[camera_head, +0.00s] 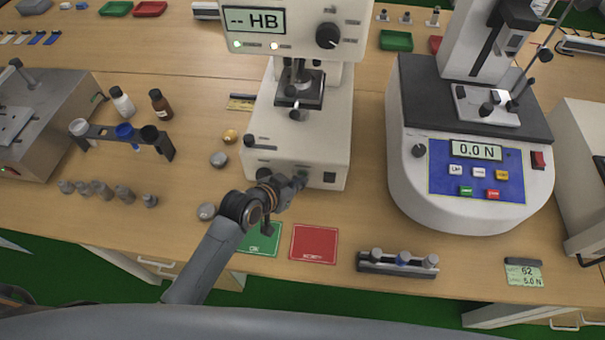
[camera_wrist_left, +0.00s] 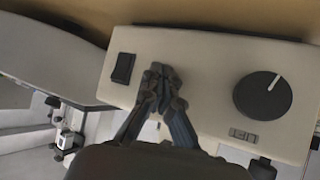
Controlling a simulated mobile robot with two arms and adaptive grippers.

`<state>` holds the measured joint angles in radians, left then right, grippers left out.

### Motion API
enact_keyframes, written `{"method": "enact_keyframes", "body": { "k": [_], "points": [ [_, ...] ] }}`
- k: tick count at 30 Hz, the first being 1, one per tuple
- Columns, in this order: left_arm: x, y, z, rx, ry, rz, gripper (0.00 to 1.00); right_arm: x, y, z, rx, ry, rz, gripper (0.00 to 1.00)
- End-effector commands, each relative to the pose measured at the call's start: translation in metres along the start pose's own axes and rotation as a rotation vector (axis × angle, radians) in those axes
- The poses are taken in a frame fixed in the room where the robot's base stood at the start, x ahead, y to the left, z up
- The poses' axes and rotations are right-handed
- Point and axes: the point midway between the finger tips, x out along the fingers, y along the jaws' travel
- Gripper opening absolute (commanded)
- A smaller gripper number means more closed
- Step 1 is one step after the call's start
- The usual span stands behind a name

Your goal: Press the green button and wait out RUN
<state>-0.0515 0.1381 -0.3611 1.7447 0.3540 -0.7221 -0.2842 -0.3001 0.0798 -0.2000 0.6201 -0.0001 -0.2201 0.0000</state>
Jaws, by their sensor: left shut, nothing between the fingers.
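The hardness tester (camera_head: 300,130) stands in the middle; its display (camera_head: 254,21) reads "-- HB". A green lamp (camera_head: 237,44) and a pale yellowish lamp (camera_head: 274,46) show below the display; their labels are too small to read. My left gripper (camera_head: 300,181) is shut and empty at the tester's lower front panel. In the left wrist view the closed fingertips (camera_wrist_left: 160,72) lie between a black switch (camera_wrist_left: 122,68) and a round dial (camera_wrist_left: 263,96). The fingers cover the panel there, so no green button shows clearly, and I cannot tell whether they touch it. My right gripper is out of view.
A force tester (camera_head: 470,150) at right reads "0.0 N" and has its own green key (camera_head: 466,191). A green mat (camera_head: 259,239) and a red mat (camera_head: 314,244) lie in front. Bottles and a sample rack (camera_head: 110,136) stand at left.

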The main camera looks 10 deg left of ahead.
Motion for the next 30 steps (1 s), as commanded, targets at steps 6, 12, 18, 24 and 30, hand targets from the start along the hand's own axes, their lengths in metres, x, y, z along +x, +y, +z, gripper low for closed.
{"method": "enact_keyframes", "body": {
  "k": [6, 12, 18, 24, 30],
  "points": [
    [0.001, -0.001, -0.001, 0.000, 0.000, 0.000, 0.00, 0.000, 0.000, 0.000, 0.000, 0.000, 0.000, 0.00],
    [0.001, -0.001, -0.001, 0.000, 0.001, -0.001, 0.00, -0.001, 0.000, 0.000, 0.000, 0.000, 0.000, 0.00],
    [-0.004, 0.002, 0.001, 0.000, 0.000, -0.001, 0.00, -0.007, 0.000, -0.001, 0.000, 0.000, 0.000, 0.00],
    [-0.011, 0.006, 0.006, 0.000, 0.001, -0.001, 0.00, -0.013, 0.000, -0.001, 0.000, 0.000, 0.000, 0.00],
    [-0.010, 0.007, 0.007, 0.000, 0.001, -0.001, 0.00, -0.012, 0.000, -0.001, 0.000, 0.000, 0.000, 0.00]
  ]
}}
